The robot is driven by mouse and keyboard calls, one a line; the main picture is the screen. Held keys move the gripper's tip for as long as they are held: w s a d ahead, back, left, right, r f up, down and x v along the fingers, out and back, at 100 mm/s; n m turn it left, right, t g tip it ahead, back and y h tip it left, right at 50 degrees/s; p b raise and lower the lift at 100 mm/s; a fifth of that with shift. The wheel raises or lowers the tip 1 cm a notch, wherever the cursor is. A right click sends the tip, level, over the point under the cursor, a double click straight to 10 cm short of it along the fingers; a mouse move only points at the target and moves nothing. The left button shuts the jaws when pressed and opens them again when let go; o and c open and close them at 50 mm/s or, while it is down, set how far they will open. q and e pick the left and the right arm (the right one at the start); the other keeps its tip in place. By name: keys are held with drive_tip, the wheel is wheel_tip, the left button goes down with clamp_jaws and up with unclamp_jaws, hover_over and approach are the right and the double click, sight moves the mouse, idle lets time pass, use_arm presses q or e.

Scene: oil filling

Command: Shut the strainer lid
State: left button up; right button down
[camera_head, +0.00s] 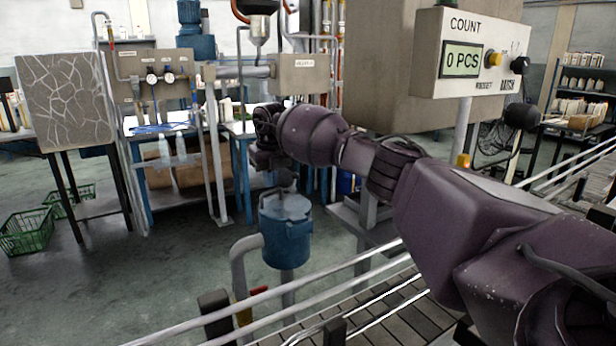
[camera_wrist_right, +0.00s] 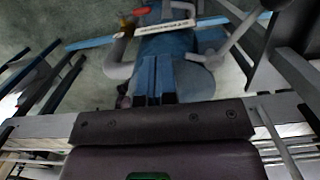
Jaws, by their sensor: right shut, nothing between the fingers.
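The blue strainer (camera_head: 286,238) stands upright on a pipe stand in the middle of the head view. Its grey-blue top (camera_head: 289,207) is partly hidden by my gripper, and I cannot tell whether the lid is fully seated. My right gripper (camera_head: 286,186) points down just above this top, shut and empty. I cannot tell whether it touches the lid. In the right wrist view, blue strainer parts (camera_wrist_right: 190,75) lie just beyond the shut fingers (camera_wrist_right: 164,86). My left gripper is out of view.
A grey pipe (camera_head: 241,262) curves beside the strainer. Metal rails (camera_head: 340,268) and a slatted conveyor (camera_head: 385,318) run in front. A grey counter box (camera_head: 466,62) stands at the right. Green crates (camera_head: 27,232) sit on open floor at the left.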

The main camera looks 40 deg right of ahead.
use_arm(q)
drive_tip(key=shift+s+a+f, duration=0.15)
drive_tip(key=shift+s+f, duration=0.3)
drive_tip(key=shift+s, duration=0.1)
use_arm(e)
wheel_tip(320, 180, down, 2)
drive_tip(key=shift+f, duration=0.25)
drive_tip(key=shift+f, duration=0.15)
use_arm(q)
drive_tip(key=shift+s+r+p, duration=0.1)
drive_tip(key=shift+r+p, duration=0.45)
drive_tip(key=shift+p, duration=0.05)
use_arm(e)
wheel_tip(320, 180, up, 12)
drive_tip(key=s, duration=0.1)
drive_tip(key=shift+f, duration=0.25)
drive_tip(key=shift+s+a, duration=0.1)
